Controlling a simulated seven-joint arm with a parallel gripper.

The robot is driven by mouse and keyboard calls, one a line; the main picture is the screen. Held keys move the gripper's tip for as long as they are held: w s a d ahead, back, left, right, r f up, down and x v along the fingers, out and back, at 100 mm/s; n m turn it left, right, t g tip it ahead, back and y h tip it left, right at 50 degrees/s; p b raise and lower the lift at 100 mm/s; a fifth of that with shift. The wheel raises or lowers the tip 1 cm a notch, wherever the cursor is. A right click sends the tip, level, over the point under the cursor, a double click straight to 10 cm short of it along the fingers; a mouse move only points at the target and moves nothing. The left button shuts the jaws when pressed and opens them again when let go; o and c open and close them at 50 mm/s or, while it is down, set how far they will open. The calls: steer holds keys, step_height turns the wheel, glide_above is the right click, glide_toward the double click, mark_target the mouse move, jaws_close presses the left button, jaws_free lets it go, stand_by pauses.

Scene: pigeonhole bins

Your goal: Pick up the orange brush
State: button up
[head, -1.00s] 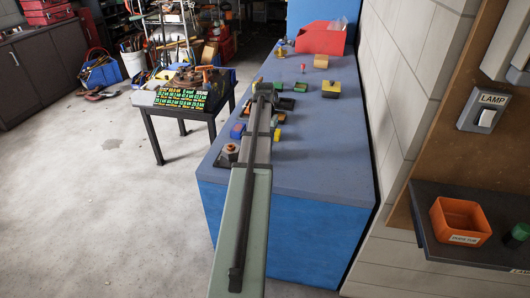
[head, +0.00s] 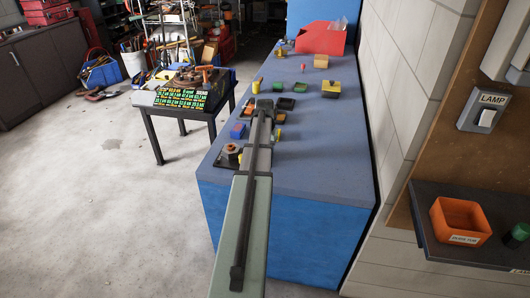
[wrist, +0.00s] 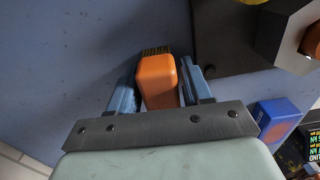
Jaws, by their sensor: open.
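The orange brush (wrist: 157,80) lies on the blue-grey bench top in the wrist view, with its orange body toward me and its dark bristles (wrist: 155,50) at the far end. My gripper (wrist: 157,72) is open, with one blue-grey finger on each side of the brush. In the head view my arm covers much of this part of the bench, and the brush cannot be made out surely.
A yellow-and-black block (head: 331,89) and a red bin (head: 320,39) stand farther along the bench (head: 310,150). Its near right part is clear.

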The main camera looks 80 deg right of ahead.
steer(key=c, duration=0.8)
steer(key=shift+o, duration=0.2)
step_height(320, 180, up, 10)
steer(key=shift+r, duration=0.1)
